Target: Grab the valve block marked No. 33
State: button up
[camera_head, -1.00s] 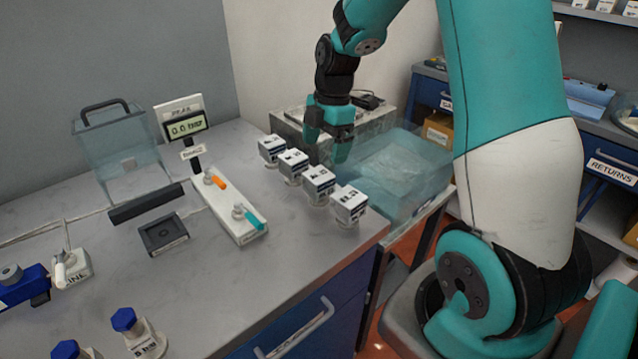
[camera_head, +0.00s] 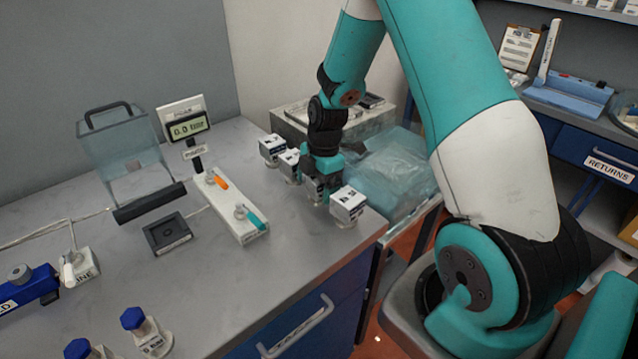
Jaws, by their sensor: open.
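Several white valve blocks with dark markings stand in a row near the right end of the grey bench. The nearest block (camera_head: 347,205) is clear of my gripper. Two blocks at the far end, the farthest (camera_head: 271,148) and the one beside it (camera_head: 290,163), also show. My gripper (camera_head: 322,185) is open and points down over the block third from the far end (camera_head: 312,187), with its fingers at that block's sides. That block is mostly hidden by the gripper. The markings are too small to read, so I cannot tell which block is No. 33.
A white strip with an orange lever (camera_head: 221,182) and a teal lever (camera_head: 256,221) lies left of the blocks. A clear bin (camera_head: 385,170) stands behind them to the right. A gauge display (camera_head: 188,127) and black fixture (camera_head: 167,234) are farther left.

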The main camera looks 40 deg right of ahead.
jog(key=c, duration=1.4)
jog(key=shift+o, duration=0.2)
